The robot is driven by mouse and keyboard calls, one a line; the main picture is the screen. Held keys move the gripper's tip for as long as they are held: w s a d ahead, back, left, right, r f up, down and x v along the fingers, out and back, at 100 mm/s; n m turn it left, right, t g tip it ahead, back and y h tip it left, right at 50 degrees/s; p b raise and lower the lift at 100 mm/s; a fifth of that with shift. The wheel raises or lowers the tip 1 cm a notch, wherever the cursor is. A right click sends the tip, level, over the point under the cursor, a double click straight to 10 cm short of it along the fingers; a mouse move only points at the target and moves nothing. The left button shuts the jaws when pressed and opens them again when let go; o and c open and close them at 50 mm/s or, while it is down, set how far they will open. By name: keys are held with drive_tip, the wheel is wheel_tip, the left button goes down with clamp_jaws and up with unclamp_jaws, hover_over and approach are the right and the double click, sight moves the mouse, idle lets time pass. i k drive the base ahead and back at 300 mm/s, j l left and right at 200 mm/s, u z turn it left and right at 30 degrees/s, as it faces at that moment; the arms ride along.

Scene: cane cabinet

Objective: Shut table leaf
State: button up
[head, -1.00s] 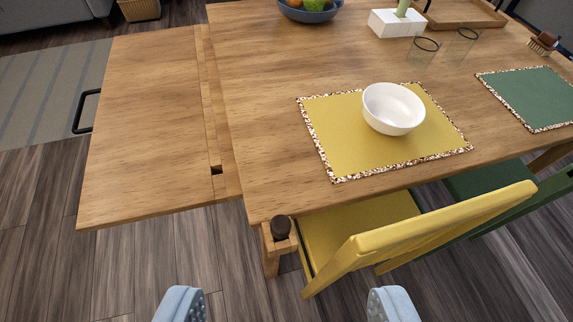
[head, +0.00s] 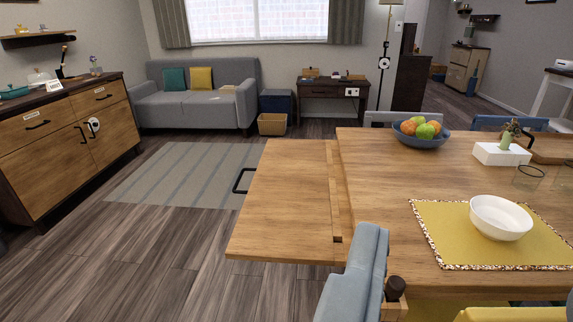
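The table leaf (head: 280,205) is a wooden panel extending from the left side of the wooden dining table (head: 385,170), roughly level with its top. A jointed wooden strip lies between leaf and tabletop, with a small dark notch near the front. A black handle (head: 240,181) sticks out from the leaf's left edge. My gripper (head: 366,240) shows as pale blue fingers in front of the table's near-left corner, right of the leaf's near end. The fingers overlap in this view, so their gap is hidden. I cannot tell whether they touch the table.
On the table are a fruit bowl (head: 421,134), a white planter (head: 501,154) and a white bowl (head: 501,217) on a yellow placemat (head: 437,237). A yellow chair (head: 510,315) stands at the front. Open floor (head: 165,245) lies left of the leaf, towards a cabinet (head: 62,140).

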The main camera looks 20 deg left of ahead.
sight(295, 206)
drive_tip(key=k+j, duration=0.1)
drive_tip(key=j, duration=0.85)
drive_tip(key=j+u, duration=0.1)
drive_tip(key=j, duration=0.9)
drive_tip(key=k, duration=0.05)
